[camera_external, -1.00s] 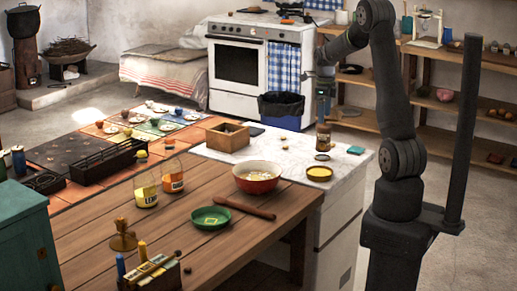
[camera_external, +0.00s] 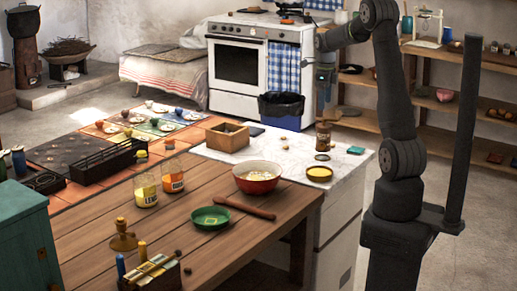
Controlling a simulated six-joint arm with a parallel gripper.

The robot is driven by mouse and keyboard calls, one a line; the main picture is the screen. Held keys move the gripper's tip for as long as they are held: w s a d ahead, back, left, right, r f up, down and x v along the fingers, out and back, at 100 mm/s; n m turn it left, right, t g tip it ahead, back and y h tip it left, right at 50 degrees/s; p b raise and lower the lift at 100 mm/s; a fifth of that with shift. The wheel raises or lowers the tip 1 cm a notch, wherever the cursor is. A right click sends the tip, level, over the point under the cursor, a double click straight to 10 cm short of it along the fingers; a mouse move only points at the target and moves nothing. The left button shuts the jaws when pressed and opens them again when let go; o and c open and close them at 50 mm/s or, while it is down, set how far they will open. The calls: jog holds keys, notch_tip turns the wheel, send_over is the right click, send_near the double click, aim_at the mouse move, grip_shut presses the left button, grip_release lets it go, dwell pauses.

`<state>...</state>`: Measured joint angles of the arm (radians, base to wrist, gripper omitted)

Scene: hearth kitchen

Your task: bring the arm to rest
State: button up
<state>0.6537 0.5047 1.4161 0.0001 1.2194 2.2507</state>
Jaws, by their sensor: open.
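My gripper (camera_external: 324,106) hangs from the raised arm, pointing down above the back part of the white marble counter (camera_external: 275,150). It is open and appears empty. A brown jar (camera_external: 323,138) stands upright on the counter below it, apart from the fingers as far as I can tell. The fingers are small and dark against the shelf behind, so their detail is hard to see.
On the counter are a wooden box (camera_external: 228,137), a yellow-topped round dish (camera_external: 319,173) and a teal block (camera_external: 356,150). A red bowl (camera_external: 257,178), green plate (camera_external: 210,218) and rolling pin (camera_external: 245,208) lie on the wooden table. Air around the arm is clear.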

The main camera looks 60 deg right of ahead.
aim_at(324, 121)
notch_tip(324, 121, down, 9)
jog(key=shift+f, duration=0.15)
jog(key=r, duration=0.5)
jog(key=shift+s+d, duration=0.15)
jog(key=shift+s, duration=0.15)
jog(key=s+d+r, duration=0.4)
jog(key=s+r, duration=0.3)
jog(key=s, duration=0.3)
jog(key=w+a+n, duration=0.4)
jog(key=w+a, duration=0.9)
jog(key=a, duration=0.3)
jog(key=w+a+n, duration=0.2)
jog(key=w+a, duration=0.1)
jog(key=a, duration=0.8)
jog(key=w+a+n, duration=0.2)
jog(key=w+a, duration=0.1)
jog(key=a, duration=0.8)
jog(key=shift+a+f, duration=0.25)
jog(key=shift+f, duration=0.15)
